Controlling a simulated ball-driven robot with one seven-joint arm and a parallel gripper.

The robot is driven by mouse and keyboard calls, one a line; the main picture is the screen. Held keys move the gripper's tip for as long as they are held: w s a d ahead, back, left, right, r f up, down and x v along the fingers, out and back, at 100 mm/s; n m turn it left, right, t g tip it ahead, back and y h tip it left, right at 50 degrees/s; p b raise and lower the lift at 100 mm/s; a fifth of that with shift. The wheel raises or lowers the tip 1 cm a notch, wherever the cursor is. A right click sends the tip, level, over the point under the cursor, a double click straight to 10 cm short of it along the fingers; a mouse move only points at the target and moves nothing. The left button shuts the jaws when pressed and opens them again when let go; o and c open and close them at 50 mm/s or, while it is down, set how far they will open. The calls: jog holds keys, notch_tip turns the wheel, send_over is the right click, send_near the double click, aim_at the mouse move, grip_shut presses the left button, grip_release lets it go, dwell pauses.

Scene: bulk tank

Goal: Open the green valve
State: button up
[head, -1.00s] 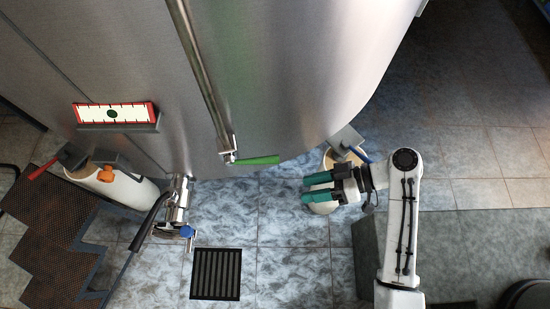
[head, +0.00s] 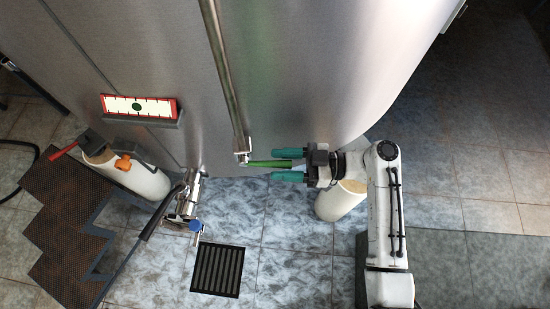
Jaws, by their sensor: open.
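The green valve handle (head: 266,164) sticks out to the right from the lower end of a vertical metal pipe (head: 222,75) on the front of the steel tank. My gripper (head: 288,165) is at the handle's right end, its two teal fingers pointing left. The fingers are apart, one above and one below the line of the handle. The handle's tip reaches toward the gap between them. I cannot tell whether a finger touches it.
A red-framed gauge (head: 138,107) is on the tank at left. A white cylinder (head: 340,200) stands below my gripper. A hose fitting with a blue knob (head: 195,225), a floor drain (head: 218,269) and brown steps (head: 70,215) are at lower left. Tiled floor is open at right.

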jog(key=shift+a, duration=1.05)
grip_shut()
